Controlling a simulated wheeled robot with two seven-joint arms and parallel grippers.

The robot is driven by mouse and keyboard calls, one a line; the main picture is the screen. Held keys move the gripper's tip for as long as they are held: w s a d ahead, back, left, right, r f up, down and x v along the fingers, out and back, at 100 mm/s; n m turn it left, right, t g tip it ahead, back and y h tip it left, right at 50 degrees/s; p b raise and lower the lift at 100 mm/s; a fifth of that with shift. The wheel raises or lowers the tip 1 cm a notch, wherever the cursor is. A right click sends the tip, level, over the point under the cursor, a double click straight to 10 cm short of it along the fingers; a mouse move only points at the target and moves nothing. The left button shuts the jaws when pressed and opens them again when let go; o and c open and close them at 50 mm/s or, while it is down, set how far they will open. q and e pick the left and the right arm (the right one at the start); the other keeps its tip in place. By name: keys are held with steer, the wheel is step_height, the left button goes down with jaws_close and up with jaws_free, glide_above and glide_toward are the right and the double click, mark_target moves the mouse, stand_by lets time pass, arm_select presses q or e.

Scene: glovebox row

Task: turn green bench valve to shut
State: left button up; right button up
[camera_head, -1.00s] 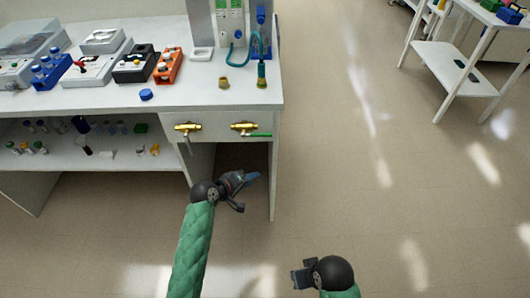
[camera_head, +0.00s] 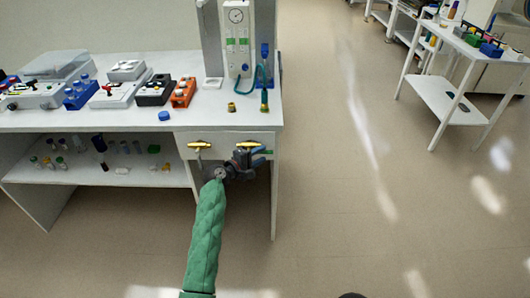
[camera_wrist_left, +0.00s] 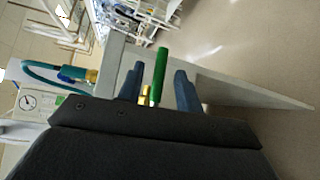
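The green bench valve is a brass valve (camera_head: 248,144) on the bench front, at the right end. Its green lever (camera_head: 262,152) points right, roughly level, and is partly hidden by my gripper. In the left wrist view the green lever (camera_wrist_left: 160,72) stands between my two blue fingers, with a gap on each side. My left gripper (camera_head: 251,158) is open at the valve, and it also shows in the left wrist view (camera_wrist_left: 159,88). My right gripper is out of view; only a dark rounded part of that arm shows at the bottom edge.
A second brass valve (camera_head: 199,145) with a grey lever sits to the left on the same panel. A teal hose (camera_head: 259,73) runs above the bench top (camera_head: 205,117). A white side table (camera_head: 450,101) stands far right. The floor between is clear.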

mark_target(265, 153)
arm_select(q)
steer(key=shift+x, duration=1.5)
jaws_close()
